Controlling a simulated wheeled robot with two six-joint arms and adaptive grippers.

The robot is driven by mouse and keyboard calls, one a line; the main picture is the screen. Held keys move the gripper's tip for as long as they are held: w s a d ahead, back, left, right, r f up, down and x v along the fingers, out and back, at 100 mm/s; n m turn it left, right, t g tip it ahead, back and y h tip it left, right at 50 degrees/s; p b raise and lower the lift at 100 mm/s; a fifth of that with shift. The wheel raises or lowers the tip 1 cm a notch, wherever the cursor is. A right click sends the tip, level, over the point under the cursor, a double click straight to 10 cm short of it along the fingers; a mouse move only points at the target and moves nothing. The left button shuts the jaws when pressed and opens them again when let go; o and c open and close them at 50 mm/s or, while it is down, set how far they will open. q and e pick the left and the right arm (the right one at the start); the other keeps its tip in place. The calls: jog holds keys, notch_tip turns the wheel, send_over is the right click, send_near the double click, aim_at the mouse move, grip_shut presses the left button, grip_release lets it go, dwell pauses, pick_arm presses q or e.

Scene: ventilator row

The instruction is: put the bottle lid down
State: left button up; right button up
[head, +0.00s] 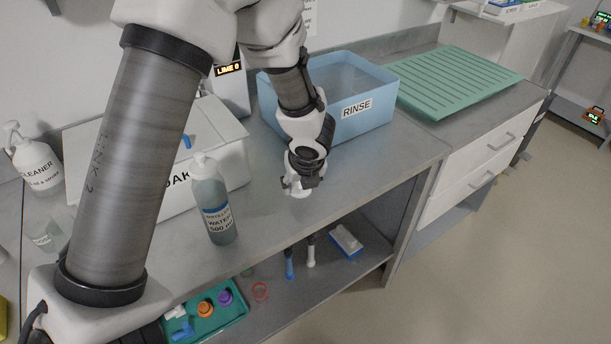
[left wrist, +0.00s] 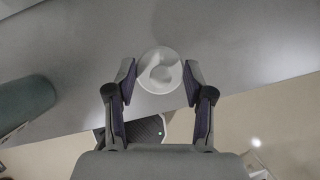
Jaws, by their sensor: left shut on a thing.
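The white round bottle lid (left wrist: 158,72) is between the fingertips of my left gripper (left wrist: 160,80) in the left wrist view. The gripper is shut on it, a finger at each side. In the head view my left gripper (head: 302,180) points down over the grey counter, near its front edge, with the white lid (head: 296,191) at its tip. Whether the lid touches the counter is hard to tell. The distilled water bottle (head: 217,218) stands upright on the counter to the left of the gripper. My right gripper is not in view.
The white SOAK box (head: 225,150) stands behind the bottle, and the blue RINSE basin (head: 375,112) behind the gripper. A green ribbed drying tray (head: 460,80) lies farther right. The counter (head: 385,160) is clear right of the gripper. A teal tray (head: 235,318) is on the lower shelf.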

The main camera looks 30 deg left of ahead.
pick_arm(q)
jog(key=shift+w+a+p, duration=0.25)
jog(key=shift+w+p, duration=0.15)
jog(key=shift+w, duration=0.8)
notch_tip(320, 180, down, 3)
jog(key=shift+f+b, duration=0.1)
jog(key=shift+b, duration=0.6)
jog(key=shift+w+f, duration=0.15)
jog(key=shift+f, duration=0.2)
jog(key=shift+w, duration=0.1)
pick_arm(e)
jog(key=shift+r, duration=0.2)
pick_arm(q)
jog(key=shift+f, duration=0.15)
jog(key=o, duration=0.6)
jog(key=shift+o, duration=0.8)
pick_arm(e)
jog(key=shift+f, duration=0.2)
